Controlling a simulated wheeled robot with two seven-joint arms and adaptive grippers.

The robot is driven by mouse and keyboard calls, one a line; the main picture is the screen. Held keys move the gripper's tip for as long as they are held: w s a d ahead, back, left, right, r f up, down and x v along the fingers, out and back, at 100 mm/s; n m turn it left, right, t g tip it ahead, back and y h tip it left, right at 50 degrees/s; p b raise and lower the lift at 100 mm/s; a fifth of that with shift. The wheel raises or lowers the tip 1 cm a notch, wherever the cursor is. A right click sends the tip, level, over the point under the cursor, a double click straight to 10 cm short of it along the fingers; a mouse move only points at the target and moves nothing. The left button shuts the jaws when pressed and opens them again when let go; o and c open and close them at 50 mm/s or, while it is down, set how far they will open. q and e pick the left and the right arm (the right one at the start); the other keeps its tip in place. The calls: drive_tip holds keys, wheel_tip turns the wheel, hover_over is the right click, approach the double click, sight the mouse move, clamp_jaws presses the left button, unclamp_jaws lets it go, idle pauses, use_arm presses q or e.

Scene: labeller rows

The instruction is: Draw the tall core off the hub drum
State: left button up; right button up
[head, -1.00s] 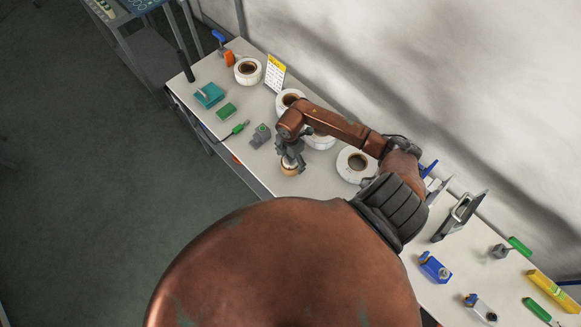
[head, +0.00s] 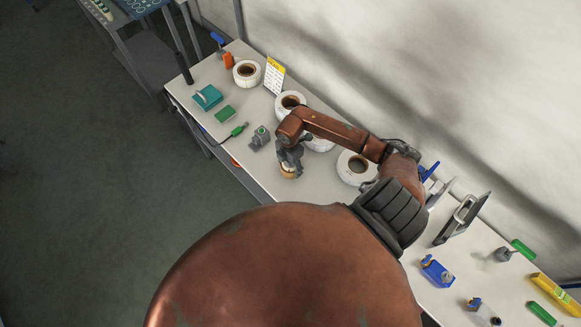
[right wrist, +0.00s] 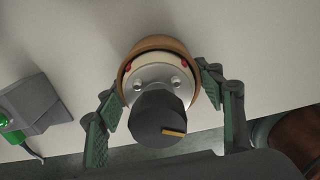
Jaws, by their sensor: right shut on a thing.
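The tan core (right wrist: 158,43) shows in the right wrist view as a brown ring around the pale hub drum (right wrist: 150,73). The drum's face has two small bolt heads, red spots at its rim and a dark knob (right wrist: 155,118) with a yellow mark in front. My right gripper (right wrist: 160,88) is shut on the core, one green-grey finger on each side. In the head view the right gripper (head: 290,157) is over the core (head: 288,172) near the table's front edge, and hides most of the drum. My left gripper is not in view.
White label rolls stand behind and beside the arm, one at the right (head: 345,174) and one at the back (head: 279,105). A yellow-topped calendar (head: 274,76) stands farther back.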

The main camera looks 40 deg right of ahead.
drive_tip(key=c, duration=0.4)
drive_tip(key=shift+r, duration=0.1)
drive_tip(key=shift+r+p, duration=3.5)
drive_tip(key=shift+r, duration=0.65)
drive_tip(key=shift+r+p, duration=3.1)
drive_tip(key=shift+r, duration=0.9)
